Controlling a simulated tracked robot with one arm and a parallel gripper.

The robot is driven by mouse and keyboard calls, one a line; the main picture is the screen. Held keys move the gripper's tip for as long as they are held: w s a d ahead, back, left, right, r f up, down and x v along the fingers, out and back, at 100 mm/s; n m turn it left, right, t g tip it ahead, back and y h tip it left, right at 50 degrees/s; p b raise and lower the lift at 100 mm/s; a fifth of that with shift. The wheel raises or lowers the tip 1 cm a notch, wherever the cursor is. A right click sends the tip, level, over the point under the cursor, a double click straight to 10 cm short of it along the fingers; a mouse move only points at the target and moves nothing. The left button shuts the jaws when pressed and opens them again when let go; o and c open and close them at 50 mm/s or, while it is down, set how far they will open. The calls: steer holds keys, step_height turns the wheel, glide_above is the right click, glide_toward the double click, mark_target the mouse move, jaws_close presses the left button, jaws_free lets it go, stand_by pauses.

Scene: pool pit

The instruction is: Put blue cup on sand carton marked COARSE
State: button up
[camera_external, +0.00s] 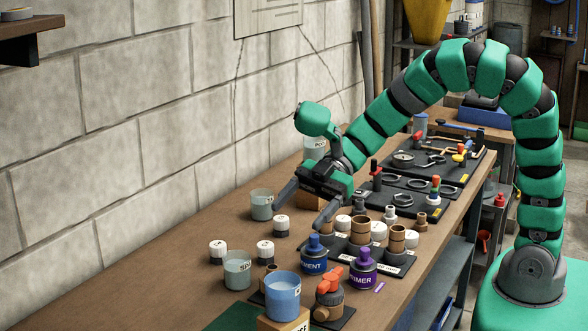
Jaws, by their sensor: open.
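A grey-green cup (262,206) is close to the left finger; another (237,271) stands left of the blue cup. Blue (314,257) and purple (363,270) bottles and an orange-handled valve (329,299) crowd its right. The bench (178,262) is clear at left.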

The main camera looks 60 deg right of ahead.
steer(key=w+d+r+m+t+h, duration=0.1)
steer(key=w+d+r+t, duration=0.2)
steer(key=w+r+t, duration=0.4)
steer(key=w+d+r+m+t+h, duration=0.1)
steer(key=w+d+r+t, duration=0.15)
steer(key=w+r, duration=0.5)
steer(key=d+r+m+t+h, duration=0.3)
steer(key=d+r, duration=0.3)
steer(key=r, duration=0.3)
steer(key=d+r+m+t+h, duration=0.3)
steer(key=d+r, duration=0.2)
steer(key=r, duration=0.4)
steer(key=s+d+r+m+h, duration=0.7)
steer(key=s+d+r+m, duration=0.15)
steer(key=d, duration=0.35)
steer(key=s+a+m+g+y, duration=0.1)
steer(key=s+g, duration=0.1)
steer(key=s, duration=0.4)
steer(key=shift+s+r+y, duration=0.35)
steer(key=shift+r+y, duration=0.05)
steer(key=shift+r, duration=0.05)
steer(key=shift+m, duration=0.25)
steer(key=shift+f+b, duration=0.35)
steer(key=shift+f, duration=0.05)
